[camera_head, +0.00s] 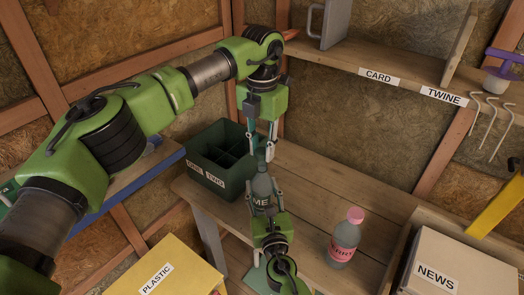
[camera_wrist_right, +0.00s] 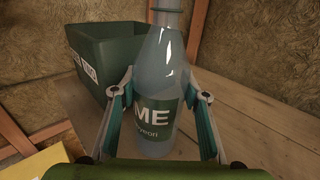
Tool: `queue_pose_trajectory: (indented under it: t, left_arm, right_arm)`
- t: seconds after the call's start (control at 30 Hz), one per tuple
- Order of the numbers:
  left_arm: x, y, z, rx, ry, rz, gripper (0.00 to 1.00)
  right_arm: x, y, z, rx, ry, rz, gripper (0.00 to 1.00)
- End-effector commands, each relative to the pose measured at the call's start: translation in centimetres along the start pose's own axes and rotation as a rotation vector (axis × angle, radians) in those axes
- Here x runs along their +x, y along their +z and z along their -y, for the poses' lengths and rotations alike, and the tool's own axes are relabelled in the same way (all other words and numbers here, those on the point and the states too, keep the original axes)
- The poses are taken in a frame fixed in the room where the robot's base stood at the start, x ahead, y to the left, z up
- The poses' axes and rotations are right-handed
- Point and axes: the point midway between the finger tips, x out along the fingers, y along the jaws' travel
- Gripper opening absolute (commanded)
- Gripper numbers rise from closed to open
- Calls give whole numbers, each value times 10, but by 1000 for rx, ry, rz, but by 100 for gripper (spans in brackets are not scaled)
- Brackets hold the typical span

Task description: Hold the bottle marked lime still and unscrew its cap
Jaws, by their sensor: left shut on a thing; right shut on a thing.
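The bottle (camera_head: 262,186) is clear with a dark green label, of which "ME" shows; it stands upright on the wooden bench. My right gripper (camera_head: 265,198) is shut on its body from the front. In the right wrist view the bottle (camera_wrist_right: 165,65) stands between the two fingers of my right gripper (camera_wrist_right: 160,115), and its top is out of frame. My left gripper (camera_head: 262,150) reaches down from above and is shut on the bottle's top. The cap is mostly hidden between its fingers.
A dark green divided crate (camera_head: 205,178) stands close behind and left of the bottle. A pink-capped bottle (camera_head: 345,238) with a pink label stands to the right. A NEWS box (camera_head: 455,250) is at the right, a yellow PLASTIC box (camera_head: 185,270) at the lower left. A shelf (camera_head: 345,55) runs above.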

Motion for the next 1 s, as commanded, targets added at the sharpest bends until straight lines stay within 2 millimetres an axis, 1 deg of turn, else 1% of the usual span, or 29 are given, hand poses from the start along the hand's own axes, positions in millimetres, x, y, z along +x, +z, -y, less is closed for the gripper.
queue_pose_trajectory:
  t: [0.03, 0.17, 0.4, 0.43, 0.5, 0.87, 0.97, 1.0]
  left_arm:
    - [-8, 1, 0, 0, 1, 3, 0]
    - [-24, 0, 1, 1, 0, 2, 0]
    - [-26, 0, 0, 0, -1, 0, 0]
    - [-26, 0, 0, 0, -1, 0, 0]
    - [-26, 0, 0, 0, -1, 0, 0]
    - [-26, 0, 0, 0, -1, 0, 0]
    - [-26, 0, 0, 0, -1, 0, 0]
    - [-26, 0, 0, 0, -1, 0, 0]
  right_arm:
    - [0, 0, 0, 0, 0, -1, 0]
    - [0, 0, 0, 0, 0, -1, 0]
    - [0, 0, 0, 0, 0, -1, 0]
    - [0, 0, 0, 0, 0, -1, 47]
    - [0, 0, 0, 0, 0, 0, 61]
    - [-2, 0, 0, 0, 0, -1, 61]
    - [-10, -1, 0, 0, 0, -1, 61]
    - [-16, -2, 0, 0, 0, -2, 61]
